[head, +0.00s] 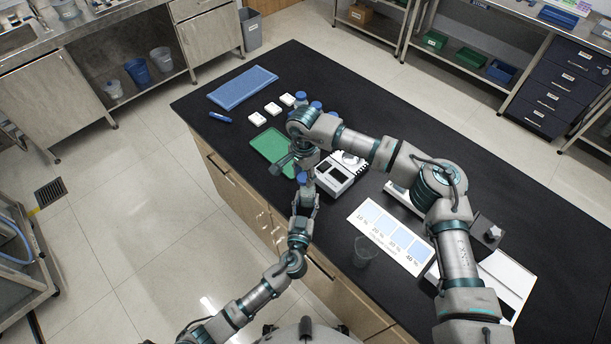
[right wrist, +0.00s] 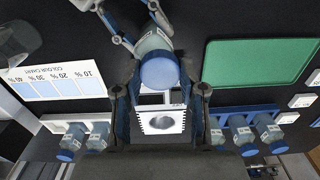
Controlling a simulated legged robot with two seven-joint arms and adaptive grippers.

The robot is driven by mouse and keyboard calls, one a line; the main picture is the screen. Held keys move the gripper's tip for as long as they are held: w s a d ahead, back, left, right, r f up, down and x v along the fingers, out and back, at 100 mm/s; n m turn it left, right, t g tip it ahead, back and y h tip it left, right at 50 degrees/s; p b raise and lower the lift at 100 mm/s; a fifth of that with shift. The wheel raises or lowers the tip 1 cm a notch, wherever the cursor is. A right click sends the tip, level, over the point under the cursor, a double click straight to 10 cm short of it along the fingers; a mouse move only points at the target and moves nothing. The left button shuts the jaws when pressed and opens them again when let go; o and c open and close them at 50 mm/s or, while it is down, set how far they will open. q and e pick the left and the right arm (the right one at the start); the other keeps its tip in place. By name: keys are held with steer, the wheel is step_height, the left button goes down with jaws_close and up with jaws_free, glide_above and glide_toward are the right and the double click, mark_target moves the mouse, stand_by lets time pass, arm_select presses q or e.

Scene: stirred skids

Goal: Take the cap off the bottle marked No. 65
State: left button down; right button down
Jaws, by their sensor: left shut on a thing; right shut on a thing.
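A bottle (right wrist: 152,42) with a blue cap (right wrist: 158,71) is held in the air near the front edge of the bench. The cap also shows in the head view (head: 302,178). My left gripper (head: 304,193) is shut on the bottle's body from the near side; its fingers also show in the right wrist view. My right gripper (right wrist: 160,78) reaches in from above and is shut on the blue cap. The cap appears still on the bottle. The label's number is too small to read.
A green mat (head: 268,152) lies left of my grippers, with small white boxes (head: 257,119) and a blue mat (head: 243,87) beyond. A white device (head: 337,178) sits just right. A colour chart (head: 390,236) and a clear beaker (head: 366,249) are nearer right.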

mark_target(305, 176)
arm_select(q)
steer(key=shift+a+f, duration=0.1)
steer(key=shift+a, duration=0.05)
arm_select(e)
steer(key=shift+d+r, duration=0.1)
steer(key=shift+d, duration=0.1)
steer(key=shift+r, duration=2)
arm_select(q)
steer(key=shift+c, duration=2.3)
jaws_free()
steer(key=shift+w, duration=0.1)
arm_select(e)
steer(key=shift+w, duration=0.1)
